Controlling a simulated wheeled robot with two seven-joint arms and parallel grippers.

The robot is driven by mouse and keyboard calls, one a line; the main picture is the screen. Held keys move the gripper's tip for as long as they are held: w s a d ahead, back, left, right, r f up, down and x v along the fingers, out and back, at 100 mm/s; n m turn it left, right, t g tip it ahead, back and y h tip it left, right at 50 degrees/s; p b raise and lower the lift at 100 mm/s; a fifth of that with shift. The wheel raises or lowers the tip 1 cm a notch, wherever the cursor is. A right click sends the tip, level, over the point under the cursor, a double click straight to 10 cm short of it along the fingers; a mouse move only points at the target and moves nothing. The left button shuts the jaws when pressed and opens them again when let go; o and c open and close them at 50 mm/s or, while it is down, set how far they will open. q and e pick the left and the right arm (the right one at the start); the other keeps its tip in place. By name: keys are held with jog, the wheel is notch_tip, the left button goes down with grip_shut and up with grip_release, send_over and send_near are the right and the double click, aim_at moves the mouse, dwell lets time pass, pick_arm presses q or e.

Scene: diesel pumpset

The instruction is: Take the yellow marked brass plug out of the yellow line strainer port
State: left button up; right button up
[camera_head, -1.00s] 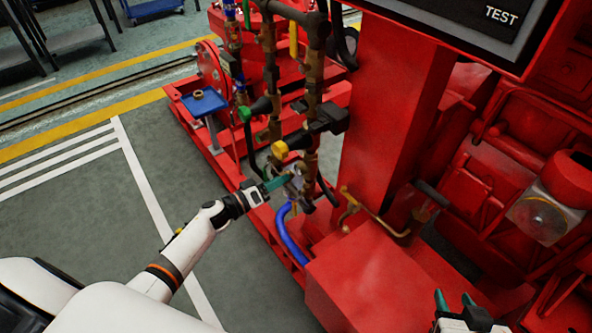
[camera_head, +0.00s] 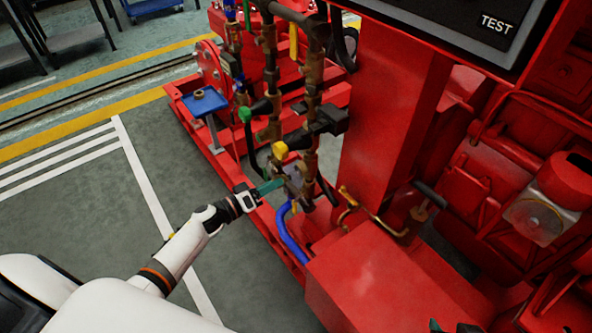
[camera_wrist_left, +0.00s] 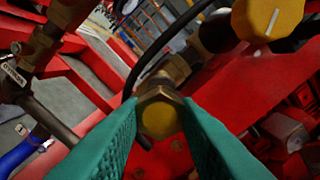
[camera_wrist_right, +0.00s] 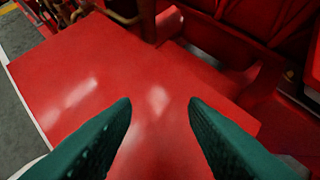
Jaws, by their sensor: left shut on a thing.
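The yellow marked brass plug (camera_wrist_left: 160,118) shows its yellow hexagonal end between the green fingers in the left wrist view. My left gripper (camera_wrist_left: 160,125) is shut on it. Brass of the strainer port (camera_wrist_left: 172,72) shows right behind the plug; I cannot tell whether the two are joined or apart. In the head view my left gripper (camera_head: 281,183) reaches from the left to the fittings below a yellow knob (camera_head: 280,150), and its fingers hide the plug. My right gripper (camera_wrist_right: 160,104) is open and empty above a red box-shaped surface.
The yellow knob (camera_wrist_left: 268,18) is close at upper right in the left wrist view. A blue hose (camera_head: 290,240) hangs below the fittings. A blue tray (camera_head: 204,102) with a small brass-coloured ring stands to the left. A red column (camera_head: 395,110) rises at the right. The grey floor at left is clear.

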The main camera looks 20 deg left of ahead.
jog(key=shift+s+d+f+g, duration=0.3)
jog(key=shift+s+g, duration=0.1)
jog(key=shift+s, duration=0.2)
jog(key=shift+s+d+f+g, duration=0.25)
jog(key=shift+s+g, duration=0.15)
jog(key=shift+s, duration=0.15)
